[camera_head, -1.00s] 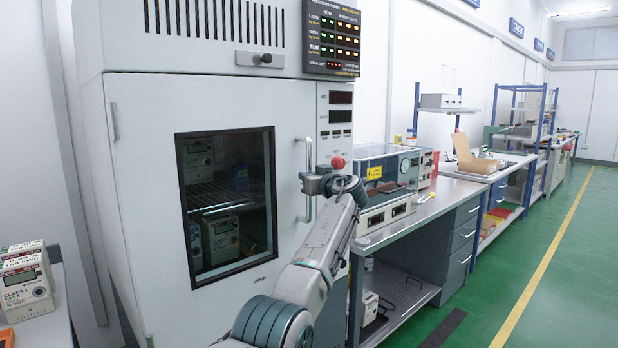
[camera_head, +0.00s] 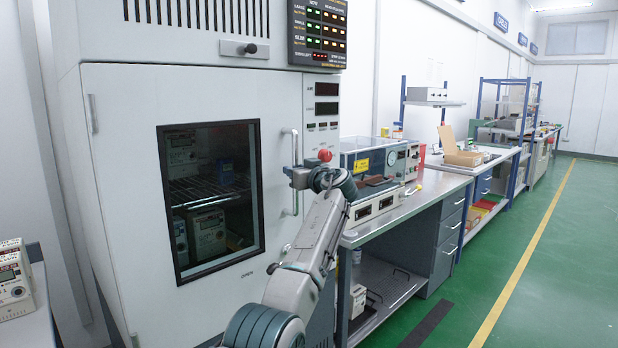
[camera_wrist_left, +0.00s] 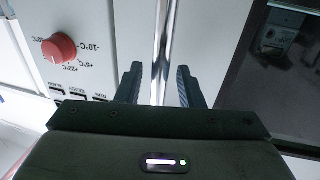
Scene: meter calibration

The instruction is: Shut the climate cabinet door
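The climate cabinet door (camera_head: 125,200) is a large white panel with a dark window (camera_head: 215,180). It looks flush with the cabinet front, and I see no clear gap at its edge. Its upright metal handle (camera_head: 295,148) is on the right side. My left gripper (camera_head: 300,177) is at that handle. In the left wrist view, the handle bar (camera_wrist_left: 163,35) runs between the two spread fingers of my left gripper (camera_wrist_left: 158,78), with space on both sides. My right gripper is not in view.
A red knob (camera_head: 325,155) sits on the control panel right of the handle; it also shows in the left wrist view (camera_wrist_left: 59,48). A steel bench (camera_head: 415,208) with instruments stands to the right. Meters (camera_head: 14,280) lie at the far left. The green floor (camera_head: 560,260) is clear.

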